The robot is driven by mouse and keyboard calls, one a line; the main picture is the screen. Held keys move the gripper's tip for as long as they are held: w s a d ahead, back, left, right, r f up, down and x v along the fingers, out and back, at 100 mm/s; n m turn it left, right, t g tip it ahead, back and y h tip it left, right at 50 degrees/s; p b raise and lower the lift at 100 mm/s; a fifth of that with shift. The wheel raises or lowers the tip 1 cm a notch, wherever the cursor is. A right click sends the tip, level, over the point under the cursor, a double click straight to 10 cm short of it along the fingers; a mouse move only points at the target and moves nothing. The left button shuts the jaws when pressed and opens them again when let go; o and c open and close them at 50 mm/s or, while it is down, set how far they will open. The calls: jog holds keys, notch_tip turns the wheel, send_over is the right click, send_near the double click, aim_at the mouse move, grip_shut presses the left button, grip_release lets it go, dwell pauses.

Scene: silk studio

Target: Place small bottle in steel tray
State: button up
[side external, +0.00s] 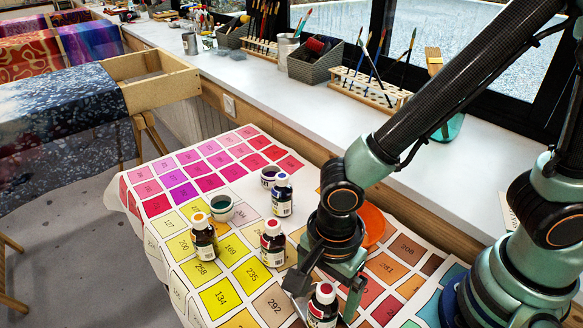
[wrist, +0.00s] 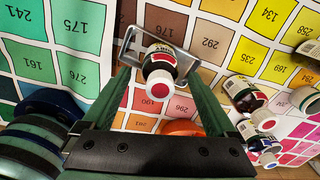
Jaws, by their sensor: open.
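A small dark bottle with a white label and red cap (side external: 322,303) stands beneath my gripper (side external: 326,282) at the bottom of the side view. In the wrist view this bottle (wrist: 160,62) is between my two open fingers (wrist: 158,80), with a gap on each side. The grey steel tray (wrist: 128,44) lies under and around the bottle in the wrist view, and the bottle appears to stand inside its rim. In the side view my gripper and the bottle hide most of the tray.
Yellow-capped (side external: 203,238), red-capped (side external: 272,243) and blue-capped (side external: 281,196) bottles stand left of my gripper. Small cups (side external: 221,208) stand near them. An orange bowl (side external: 374,225) is behind my gripper. The colour chart (side external: 220,290) has free room at front left.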

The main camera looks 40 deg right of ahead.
notch_tip(320, 180, up, 6)
jog(key=shift+f, duration=0.1)
jog(key=shift+w+r, duration=0.1)
jog(key=shift+r, duration=0.2)
jog(key=shift+w+d+r, duration=0.2)
jog(key=shift+r, duration=0.05)
jog(key=w+d+r+n+t, duration=0.2)
jog(key=w+d+r+n, duration=0.2)
jog(key=d+n, duration=0.4)
jog(key=w+d+r+n+t, duration=0.3)
jog(key=d+r+n, duration=0.4)
jog(key=d, duration=0.5)
jog(key=shift+w+d+n+t, duration=0.3)
jog(key=shift+w+n, duration=0.15)
jog(key=shift+n, duration=0.15)
